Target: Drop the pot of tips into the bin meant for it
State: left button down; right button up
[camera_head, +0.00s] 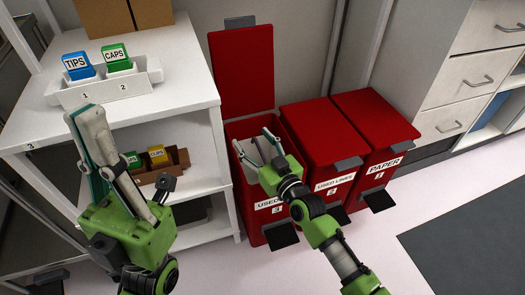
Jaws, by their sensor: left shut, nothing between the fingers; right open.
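A blue pot labelled TIPS (77,66) stands in slot 1 of a white tray (122,87) on the top shelf. A green pot labelled CAPS (117,59) stands beside it in slot 2. My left gripper (84,114) is shut and empty, upright in front of the shelf, below the tray in the picture. My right gripper (254,141) is open over the mouth of the leftmost red bin (249,215), whose lid stands up. That bin's label reads USED and 3, the rest hidden by my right arm. The inside of the bin is mostly hidden.
Two closed red bins stand to the right: USED LINES, number 2 (325,144), and PAPER, number 1 (377,121). A cardboard box (174,173) with green and yellow pots sits on the lower shelf. Drawers (470,80) stand at the right. The floor at front right is clear.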

jog(key=v, duration=1.1)
jog(key=shift+s+r, duration=0.1)
